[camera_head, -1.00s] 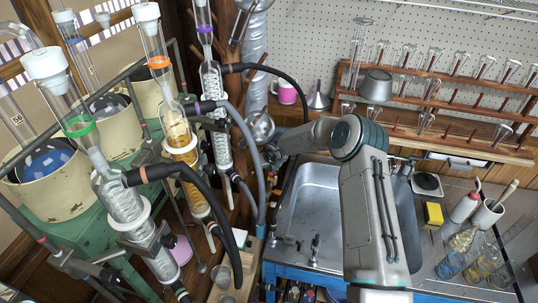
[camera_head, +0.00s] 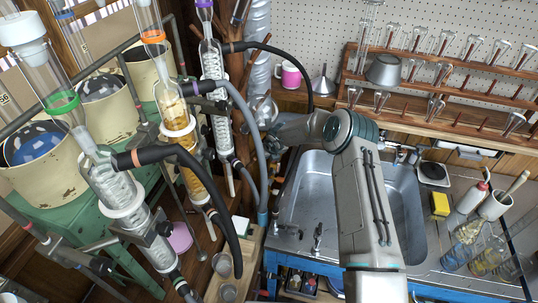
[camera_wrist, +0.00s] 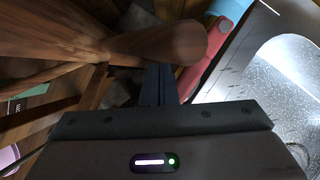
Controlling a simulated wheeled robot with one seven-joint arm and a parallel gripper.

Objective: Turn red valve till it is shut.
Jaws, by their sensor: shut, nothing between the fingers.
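My gripper (camera_wrist: 157,72) shows at the middle of the wrist view as two dark fingers pressed together, with nothing between them. The fingers point toward a brown wooden post or rod end that reaches in from the left. A red rounded part (camera_wrist: 212,38) lies just right of the fingertips, apart from them; I cannot tell for sure that it is the red valve. In the head view my forearm reaches left past the sink toward the glassware, and the fingertips cannot be made out. No red valve handle shows clearly in the head view.
Glass condensers (camera_head: 216,95) with black and grey hoses (camera_head: 248,130) stand left of my arm. The steel sink (camera_head: 305,195) lies beneath it. A wooden rack (camera_head: 440,102) of glassware, a pink mug (camera_head: 289,75) and a grey funnel (camera_head: 322,85) stand behind.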

